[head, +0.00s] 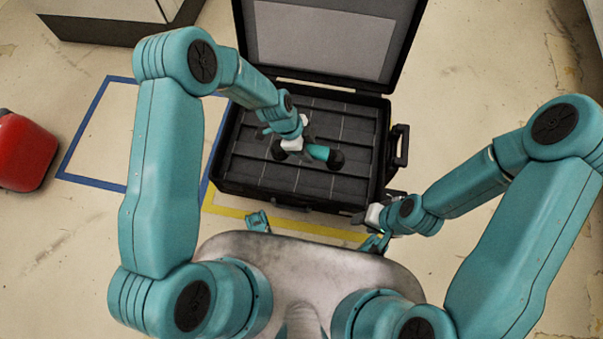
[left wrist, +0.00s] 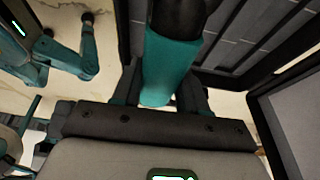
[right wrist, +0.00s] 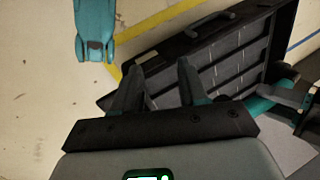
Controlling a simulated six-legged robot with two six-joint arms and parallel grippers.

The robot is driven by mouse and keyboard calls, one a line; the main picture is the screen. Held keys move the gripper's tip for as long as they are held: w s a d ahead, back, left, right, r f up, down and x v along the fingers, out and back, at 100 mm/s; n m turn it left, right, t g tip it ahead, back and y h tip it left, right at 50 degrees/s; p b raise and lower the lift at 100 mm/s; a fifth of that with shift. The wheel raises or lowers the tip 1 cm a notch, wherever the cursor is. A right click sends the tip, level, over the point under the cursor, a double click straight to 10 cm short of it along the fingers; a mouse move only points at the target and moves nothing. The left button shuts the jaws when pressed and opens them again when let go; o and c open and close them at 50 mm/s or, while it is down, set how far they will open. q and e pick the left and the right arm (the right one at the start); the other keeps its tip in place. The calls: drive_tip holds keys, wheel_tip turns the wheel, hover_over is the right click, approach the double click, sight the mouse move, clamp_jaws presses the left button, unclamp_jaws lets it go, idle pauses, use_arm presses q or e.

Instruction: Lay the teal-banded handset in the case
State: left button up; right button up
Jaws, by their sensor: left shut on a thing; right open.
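The black case (head: 226,176) stands open on the floor ahead of me, its lid raised at the far side. Its dark interior is split by several parallel ridges. My left gripper (head: 300,146) is over the case interior, shut on the teal-banded handset (head: 318,152). In the left wrist view, the handset's teal band (left wrist: 165,70) is between the fingers and its black end points away. I cannot tell whether the handset touches the case floor. My right gripper (head: 364,216) is open and empty by the case's near right corner; its spread fingers show in the right wrist view (right wrist: 162,85).
The raised lid (head: 325,40) blocks the far side. A red object (head: 22,152) stands at the far left. Blue tape (head: 82,130) and yellow tape (head: 290,227) mark the floor. The floor right of the case is open.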

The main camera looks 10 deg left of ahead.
use_arm(q)
wheel_tip(320, 180, down, 18)
drive_tip(key=b, duration=0.5)
drive_tip(key=shift+b, duration=0.4)
drive_tip(key=shift+r, duration=0.1)
use_arm(e)
wheel_tip(320, 180, down, 6)
drive_tip(key=w+d, duration=0.1)
drive_tip(key=shift+w+r+t, duration=0.15)
drive_tip(key=shift+w+t, duration=0.15)
use_arm(q)
drive_tip(key=o, duration=1.2)
use_arm(e)
drive_tip(key=shift+d, duration=0.1)
